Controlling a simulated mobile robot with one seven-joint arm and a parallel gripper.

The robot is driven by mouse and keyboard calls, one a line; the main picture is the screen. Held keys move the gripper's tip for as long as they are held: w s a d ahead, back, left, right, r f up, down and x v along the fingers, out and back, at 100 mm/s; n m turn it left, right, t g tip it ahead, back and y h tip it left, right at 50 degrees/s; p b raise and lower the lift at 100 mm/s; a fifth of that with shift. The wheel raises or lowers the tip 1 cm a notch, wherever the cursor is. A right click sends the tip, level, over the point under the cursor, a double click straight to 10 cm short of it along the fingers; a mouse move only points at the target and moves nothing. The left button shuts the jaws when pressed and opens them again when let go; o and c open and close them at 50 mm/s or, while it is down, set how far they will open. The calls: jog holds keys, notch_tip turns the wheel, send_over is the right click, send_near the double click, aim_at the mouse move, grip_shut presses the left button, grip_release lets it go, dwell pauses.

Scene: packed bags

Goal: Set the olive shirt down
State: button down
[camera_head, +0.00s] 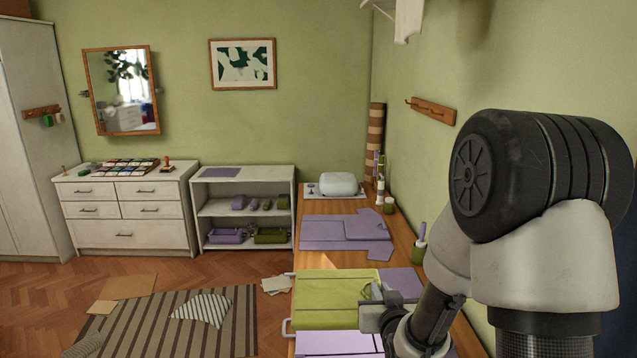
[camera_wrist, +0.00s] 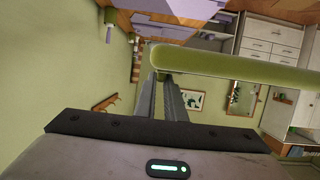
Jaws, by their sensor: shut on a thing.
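The olive shirt (camera_head: 325,296) is a flat folded piece over the near part of the wooden table in the head view. My gripper (camera_head: 376,297) is at its right edge. In the wrist view my gripper (camera_wrist: 168,76) has its two fingers close together, with the tips meeting the shirt's olive edge (camera_wrist: 235,68), and it is shut on that edge. The shirt looks level; I cannot tell whether its underside touches what lies below. The fingertips are partly hidden behind the edge.
Lilac cloth lies in front of the shirt (camera_head: 335,344) and right of it (camera_head: 402,281). A folded lilac garment (camera_head: 350,230) lies farther back on the wooden table (camera_head: 322,207). A green holder (camera_head: 419,250) stands by the wall. Floor lies left of the table.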

jog(key=s+f, duration=0.4)
jog(key=f, duration=0.2)
jog(key=f, duration=0.1)
jog(key=s+f, duration=0.1)
jog(key=f, duration=0.2)
jog(key=shift+s+f, duration=0.15)
jog(key=shift+s, duration=0.1)
